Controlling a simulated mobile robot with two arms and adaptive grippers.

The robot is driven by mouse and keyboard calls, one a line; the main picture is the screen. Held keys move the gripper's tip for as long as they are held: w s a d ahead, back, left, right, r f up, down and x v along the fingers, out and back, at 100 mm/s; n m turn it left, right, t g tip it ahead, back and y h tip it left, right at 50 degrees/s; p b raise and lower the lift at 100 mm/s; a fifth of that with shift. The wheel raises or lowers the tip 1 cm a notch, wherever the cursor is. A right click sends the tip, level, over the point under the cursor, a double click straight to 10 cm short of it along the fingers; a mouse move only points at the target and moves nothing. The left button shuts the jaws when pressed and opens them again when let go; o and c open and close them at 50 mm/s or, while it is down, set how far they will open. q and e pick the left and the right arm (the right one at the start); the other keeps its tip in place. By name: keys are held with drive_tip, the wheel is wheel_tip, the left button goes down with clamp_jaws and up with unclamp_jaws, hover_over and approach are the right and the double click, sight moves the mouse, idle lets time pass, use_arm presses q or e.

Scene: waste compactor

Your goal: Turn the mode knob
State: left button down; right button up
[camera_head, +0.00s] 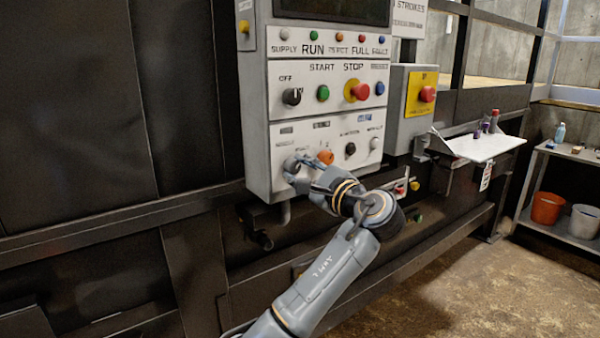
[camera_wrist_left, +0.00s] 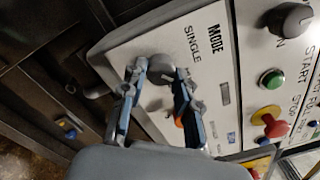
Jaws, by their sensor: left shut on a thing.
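The mode knob (camera_wrist_left: 160,66) is a round grey knob on the pale control panel (camera_head: 256,130), beside the printed words MODE and SINGLE. My left gripper (camera_wrist_left: 161,72) has one finger on each side of the knob and is shut on it. In the head view the left gripper (camera_head: 297,168) reaches the panel's lower left corner, and it hides most of the knob there. I cannot read which way the knob points. My right gripper is in neither view.
An orange knob (camera_head: 325,157) sits close to the right of my left gripper. A black selector (camera_head: 292,96), a green button (camera_head: 323,93) and a red stop button (camera_head: 360,91) are above. A yellow-plated box (camera_head: 421,95) with a red button stands to the right.

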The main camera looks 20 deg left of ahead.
use_arm(q)
drive_tip(key=shift+n, duration=0.5)
drive_tip(key=c, duration=1)
unclamp_jaws()
drive_tip(key=v, duration=1.2)
